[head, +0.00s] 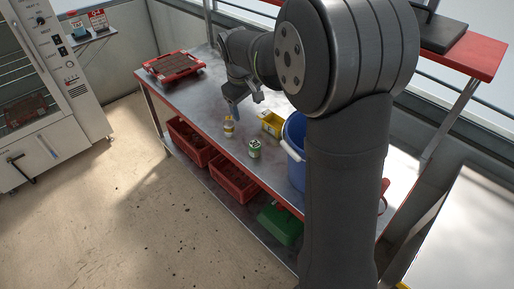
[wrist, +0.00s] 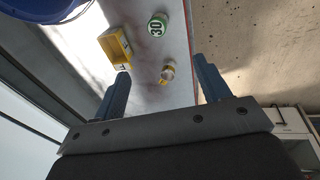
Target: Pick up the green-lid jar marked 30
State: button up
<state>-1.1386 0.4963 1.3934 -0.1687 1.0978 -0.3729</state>
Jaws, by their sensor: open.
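The green-lid jar (head: 255,149) stands upright near the front edge of the metal table in the head view. In the wrist view the jar (wrist: 157,25) shows its lid from above, with the number 30 on it. My gripper (head: 245,104) is open and empty above the table, farther back than the jar. In the wrist view the two blue fingers of my gripper (wrist: 161,67) are spread wide. The jar lies beyond the fingertips, at the top of that view.
A small yellow-and-white bottle (head: 229,128) stands left of the jar, and in the wrist view it (wrist: 167,74) is nearer the fingers. A yellow bin (head: 271,124) and a blue bucket (head: 294,150) are close by. A red tray (head: 173,66) lies at the table's far end.

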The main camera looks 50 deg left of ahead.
jog(key=g, duration=0.2)
send_over(256, 145)
notch_tip(256, 145, down, 7)
jog(key=shift+h, duration=0.4)
jog(key=f, duration=1.3)
jog(key=shift+w, duration=0.35)
jog(key=shift+s+a+f, duration=0.1)
jog(key=shift+s+f, duration=0.05)
jog(key=shift+f, duration=1.25)
jog(key=shift+s+a+f, duration=0.1)
jog(key=shift+s+f, duration=0.05)
jog(key=shift+f, duration=1.2)
jog(key=c, duration=1.1)
